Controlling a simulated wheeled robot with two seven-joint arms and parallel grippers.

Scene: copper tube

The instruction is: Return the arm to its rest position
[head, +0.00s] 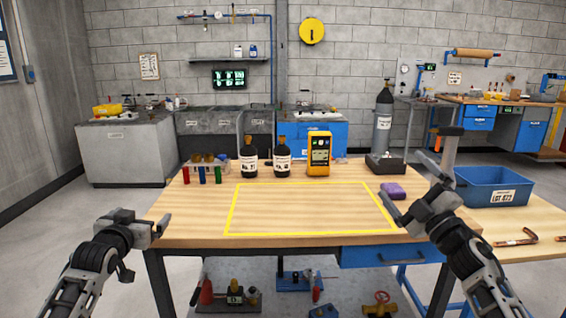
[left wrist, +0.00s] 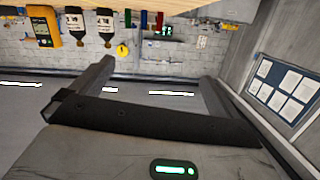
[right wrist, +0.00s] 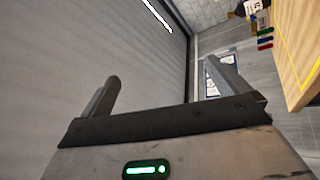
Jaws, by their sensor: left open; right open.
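My left gripper (head: 148,247) is open and empty, held at the front left corner of the wooden workbench (head: 200,225). The left wrist view shows its fingers (left wrist: 158,72) wide apart with nothing between them. My right gripper (head: 401,175) is open and empty at the bench's right side, near a purple block (head: 393,190). The right wrist view shows its fingers (right wrist: 163,72) spread with nothing between them. A bent copper tube (head: 515,239) lies on the lower wooden side table at the right.
A yellow outlined area (head: 310,208) on the bench is empty. Behind it stand a test tube rack (head: 204,170), two dark bottles (head: 249,160) and a yellow meter (head: 319,155). A blue bin (head: 493,187) stands on the side table, beyond my right arm.

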